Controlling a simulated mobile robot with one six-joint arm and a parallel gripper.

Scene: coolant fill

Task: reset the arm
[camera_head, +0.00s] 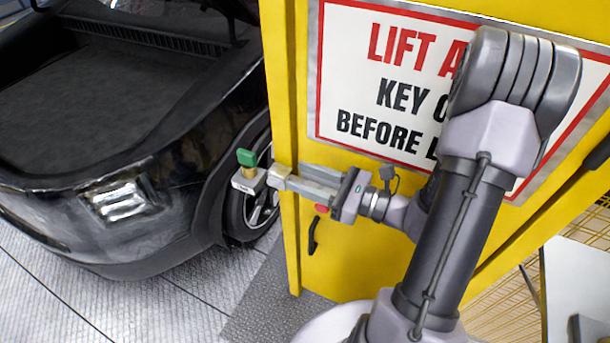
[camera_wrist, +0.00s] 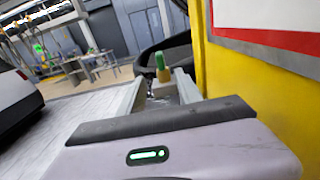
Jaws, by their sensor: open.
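My gripper (camera_head: 277,178) is open, at the end of my arm in front of the yellow panel (camera_head: 350,240), its fingers pointing left past the panel's edge. A small brass piece with a green top (camera_head: 247,158) stands upright on a pale block just beyond the fingertips. In the wrist view, the green-topped piece (camera_wrist: 161,66) shows between my two spread fingers. I cannot tell whether either finger touches it or the block. My arm hides part of the panel's sign.
A white sign with red and black letters (camera_head: 385,70) fills the panel's upper part. A black car with an open front (camera_head: 120,140) stands at the left. The grey floor (camera_head: 180,300) is clear between them. A white car (camera_wrist: 17,95) shows in the wrist view.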

